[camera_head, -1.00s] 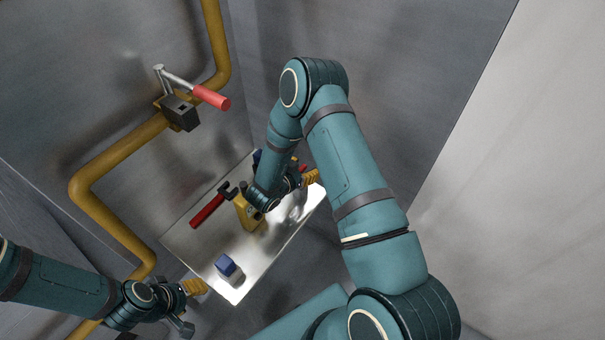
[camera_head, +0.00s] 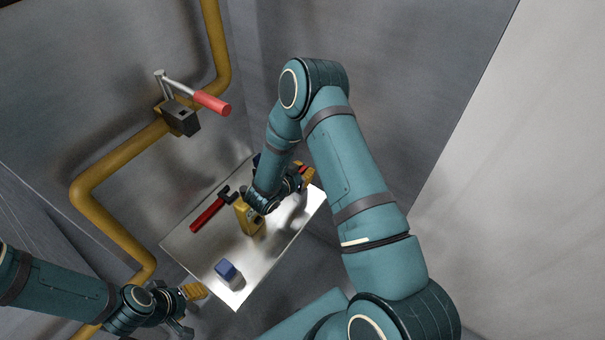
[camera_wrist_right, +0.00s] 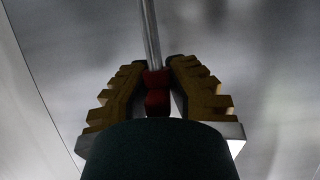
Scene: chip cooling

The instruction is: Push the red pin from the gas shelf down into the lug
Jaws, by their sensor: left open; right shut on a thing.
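My right gripper (camera_wrist_right: 155,72) is shut on the red pin (camera_wrist_right: 157,92). In the right wrist view its ribbed yellow fingers stand either side of the red grip, and a grey metal shaft runs up out of the picture. In the head view the right gripper (camera_head: 305,178) is over the far right of the shelf (camera_head: 208,260), partly hidden by my arm, with some red (camera_head: 302,169) beside its fingers. A dark block, perhaps the lug (camera_head: 182,117), sits on the yellow pipe, apart from the right gripper. My left gripper (camera_head: 190,308) is open and empty at lower left, beside the shelf's near edge.
A red-handled tool (camera_head: 208,214), a yellow device (camera_head: 250,220) and a blue block (camera_head: 226,270) are on the shelf. A lever with a red handle (camera_head: 212,103) is above the dark block. A yellow pipe (camera_head: 120,150) runs along the wall. The shelf's near part has bare room.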

